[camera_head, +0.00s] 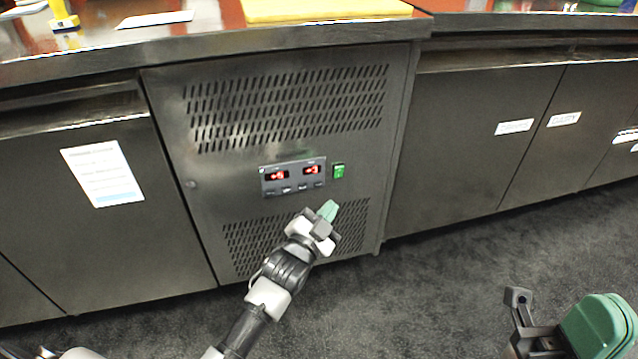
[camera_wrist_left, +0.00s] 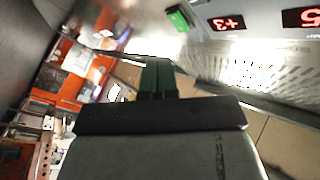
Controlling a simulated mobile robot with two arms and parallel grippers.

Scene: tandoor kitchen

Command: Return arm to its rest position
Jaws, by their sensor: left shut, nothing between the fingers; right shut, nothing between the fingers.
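My left gripper (camera_head: 329,209) reaches in from the bottom and points up at the front of a steel cabinet with a red digital display (camera_head: 292,175). Its green fingertips are together and empty. They overlap the lower vent slots in the head view, below the green switch (camera_head: 338,171). I cannot tell whether they touch the panel. In the left wrist view the shut green fingers (camera_wrist_left: 157,76) stand in the middle, with the green switch (camera_wrist_left: 182,18) and red digits (camera_wrist_left: 229,23) above.
A steel counter (camera_head: 105,53) runs above the cabinets, with a yellow board (camera_head: 320,10) on it. Dark cabinet doors (camera_head: 470,150) continue to the right. Grey floor (camera_head: 430,285) is open between.

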